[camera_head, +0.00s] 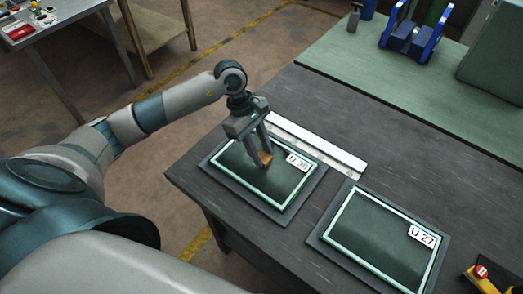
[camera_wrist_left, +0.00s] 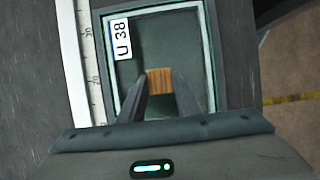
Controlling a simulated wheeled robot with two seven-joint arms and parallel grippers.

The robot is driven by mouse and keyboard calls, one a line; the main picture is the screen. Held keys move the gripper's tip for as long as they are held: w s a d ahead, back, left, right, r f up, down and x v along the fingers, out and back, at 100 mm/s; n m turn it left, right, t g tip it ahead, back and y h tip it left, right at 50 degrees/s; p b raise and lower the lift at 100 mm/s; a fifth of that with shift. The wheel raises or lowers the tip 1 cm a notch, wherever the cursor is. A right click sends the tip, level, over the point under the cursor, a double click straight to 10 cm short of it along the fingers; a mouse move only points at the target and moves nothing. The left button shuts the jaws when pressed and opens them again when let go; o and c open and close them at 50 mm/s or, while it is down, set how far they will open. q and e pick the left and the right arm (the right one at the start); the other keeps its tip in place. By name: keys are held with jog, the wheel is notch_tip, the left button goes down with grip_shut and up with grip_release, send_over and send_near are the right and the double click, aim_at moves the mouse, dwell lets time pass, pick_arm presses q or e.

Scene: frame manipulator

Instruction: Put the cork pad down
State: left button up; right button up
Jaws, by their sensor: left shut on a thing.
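The cork pad (camera_head: 265,159) is a small orange-brown block between the fingers of my left gripper (camera_head: 263,163). It also shows in the left wrist view (camera_wrist_left: 159,80), with the gripper's (camera_wrist_left: 160,88) two fingers shut on its sides. The pad and fingertips are over the dark green panel of the frame labelled U 38 (camera_head: 229,176), near its middle. I cannot tell whether the pad touches the panel. My right gripper is not in view.
A second frame labelled U 27 (camera_head: 333,228) lies to the right. A white ruler (camera_head: 318,146) lies behind the frames on the dark table (camera_head: 400,131). A yellow tool (camera_head: 493,280) is at the lower right. A green mat (camera_head: 385,76) with blue stands (camera_head: 411,38) is farther back.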

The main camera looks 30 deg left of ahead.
pick_arm(q)
jog(key=shift+f, duration=0.15)
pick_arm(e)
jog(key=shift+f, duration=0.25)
pick_arm(q)
jog(key=o, duration=1)
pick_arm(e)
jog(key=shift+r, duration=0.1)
pick_arm(q)
jog(key=shift+r, duration=0.3)
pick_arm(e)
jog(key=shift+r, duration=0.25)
pick_arm(q)
jog(key=shift+w+a+r, duration=0.1)
jog(key=shift+a+r, duration=0.1)
jog(key=shift+a, duration=0.05)
jog(key=b+v, duration=0.4)
jog(key=v, duration=0.7)
jog(key=shift+r+b, duration=0.2)
jog(key=shift+b, duration=0.1)
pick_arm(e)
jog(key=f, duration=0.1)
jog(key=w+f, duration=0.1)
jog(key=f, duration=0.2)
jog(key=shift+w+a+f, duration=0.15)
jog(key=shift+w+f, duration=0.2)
pick_arm(q)
jog(key=shift+d, duration=0.1)
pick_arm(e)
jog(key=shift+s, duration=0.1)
